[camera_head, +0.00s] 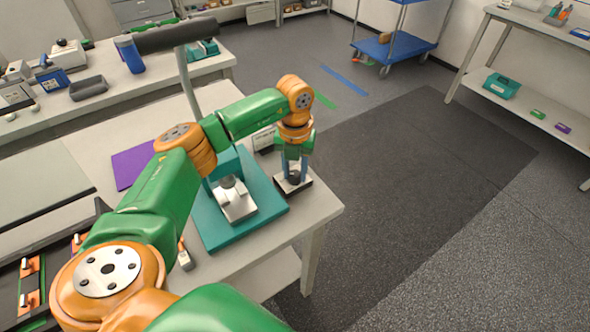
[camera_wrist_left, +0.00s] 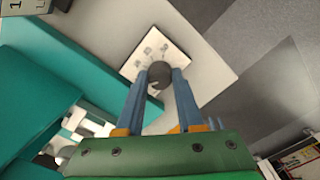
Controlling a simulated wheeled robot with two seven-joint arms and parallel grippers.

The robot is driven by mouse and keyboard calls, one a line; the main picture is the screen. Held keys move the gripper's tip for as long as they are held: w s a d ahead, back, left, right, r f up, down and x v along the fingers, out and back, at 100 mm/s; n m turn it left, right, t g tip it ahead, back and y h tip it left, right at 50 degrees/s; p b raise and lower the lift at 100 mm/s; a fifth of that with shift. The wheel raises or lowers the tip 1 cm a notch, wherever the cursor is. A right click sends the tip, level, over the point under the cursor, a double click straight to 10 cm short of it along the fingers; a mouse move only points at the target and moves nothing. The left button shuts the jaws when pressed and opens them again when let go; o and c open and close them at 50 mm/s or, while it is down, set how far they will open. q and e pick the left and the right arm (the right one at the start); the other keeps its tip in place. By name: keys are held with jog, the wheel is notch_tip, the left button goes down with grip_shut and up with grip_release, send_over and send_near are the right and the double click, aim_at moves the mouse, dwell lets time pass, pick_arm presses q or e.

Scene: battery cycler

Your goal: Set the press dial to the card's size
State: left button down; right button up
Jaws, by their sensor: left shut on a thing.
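The press (camera_head: 272,205) has a teal base and a pale metal block on it, near the table's right end. The dial (camera_head: 295,177) is a dark round knob on a small box with a white face (camera_head: 283,187), beside the press. My left gripper (camera_head: 294,168) points down and is shut on the dial. In the left wrist view the two blue fingers (camera_wrist_left: 161,76) hold the dial (camera_wrist_left: 159,80) from both sides. Marks show on the white face (camera_wrist_left: 150,50), too small to read. A card (camera_wrist_left: 24,6) shows partly at the top left, its text cut off.
The teal press parts stand close beside the dial box. The table's right edge (camera_head: 325,213) is near. A purple sheet (camera_head: 130,165) lies behind my arm, and a dark tray (camera_head: 40,262) with orange parts is at the left. Floor to the right is clear.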

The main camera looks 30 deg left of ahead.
aim_at(295, 173)
pick_arm(q)
jog(key=c, duration=0.5)
grip_release()
jog(key=shift+c, duration=0.2)
notch_tip(295, 173, up, 7)
jog(key=shift+f+b, duration=0.2)
jog(key=shift+b, duration=0.65)
jog(key=shift+r, duration=0.3)
